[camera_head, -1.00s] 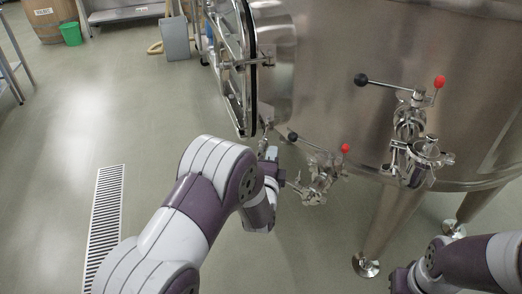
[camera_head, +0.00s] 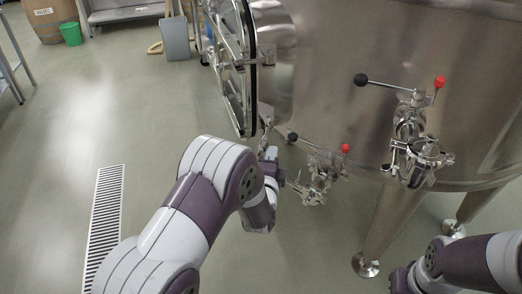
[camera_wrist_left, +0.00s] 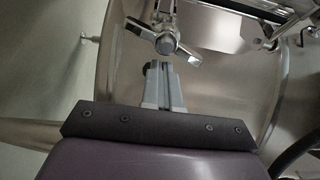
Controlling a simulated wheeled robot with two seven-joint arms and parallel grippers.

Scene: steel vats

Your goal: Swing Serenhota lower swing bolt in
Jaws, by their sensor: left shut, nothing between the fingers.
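The vat's manway door (camera_head: 232,75) stands ajar at the left side of the steel vat, seen nearly edge-on. The lower swing bolt shows in the left wrist view as a metal piece with a round hub (camera_wrist_left: 166,44) and short arms, just beyond my fingertips. In the head view a small metal part (camera_head: 266,128) near the door's lower edge looks like the same bolt. My left gripper (camera_wrist_left: 158,66) is shut and empty, its fingertips close below the hub; I cannot tell whether they touch it. My right arm (camera_head: 450,265) is at the lower right; its gripper is out of view.
The steel vat (camera_head: 340,60) fills the upper right. Two valve assemblies (camera_head: 408,130) (camera_head: 320,175) with black and red knobs stick out from it. Vat legs (camera_head: 390,228) stand below. The floor (camera_head: 75,115) at left is clear, with a drain grate (camera_head: 104,215).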

